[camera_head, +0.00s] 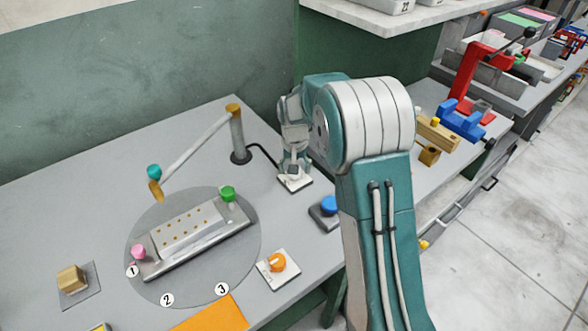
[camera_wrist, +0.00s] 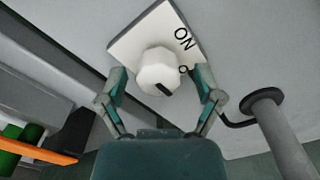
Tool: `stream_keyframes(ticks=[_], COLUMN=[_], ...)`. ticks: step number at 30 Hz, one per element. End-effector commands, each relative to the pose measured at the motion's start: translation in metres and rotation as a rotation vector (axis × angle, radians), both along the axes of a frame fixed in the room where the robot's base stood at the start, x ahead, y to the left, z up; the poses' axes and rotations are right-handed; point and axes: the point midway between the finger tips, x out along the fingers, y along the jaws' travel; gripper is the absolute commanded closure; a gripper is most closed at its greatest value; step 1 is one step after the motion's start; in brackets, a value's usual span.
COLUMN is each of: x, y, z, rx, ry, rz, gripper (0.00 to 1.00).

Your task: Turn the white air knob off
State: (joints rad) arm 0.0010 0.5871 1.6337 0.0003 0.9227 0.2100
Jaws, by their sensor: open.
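The white air knob (camera_wrist: 158,70) sits on a white square plate (camera_wrist: 139,34) in the wrist view. The plate bears the letters "ON" and a small round mark near the knob's right side. A dark pointer mark shows on the knob's lower edge. My gripper (camera_wrist: 161,82) is open, with one finger on each side of the knob; I cannot tell whether either finger touches it. In the head view my gripper (camera_head: 293,165) points down over the plate (camera_head: 297,184) and mostly hides the knob.
An orange knob (camera_head: 277,262) on its own plate and a blue button (camera_head: 329,205) stand nearby on the grey table. A grey post (camera_head: 238,140) with a swing arm stands to the left. A round turntable (camera_head: 250,238) bears a metal mould.

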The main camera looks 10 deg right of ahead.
Motion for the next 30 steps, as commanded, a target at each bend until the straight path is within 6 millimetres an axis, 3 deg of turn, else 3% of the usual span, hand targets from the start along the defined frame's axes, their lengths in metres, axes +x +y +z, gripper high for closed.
stream_keyframes(ticks=[5,19,24,30], x=[0.001,0.002,0.002,0.001], y=[0.0,0.001,0.001,0.001], z=[0.014,0.104,0.117,0.119], rx=[0.0,0.0,-0.001,-0.001], ry=[-0.004,-0.002,0.001,0.002], rz=[0.0,0.0,0.0,0.0], gripper=[0.15,0.15,0.15,0.15])
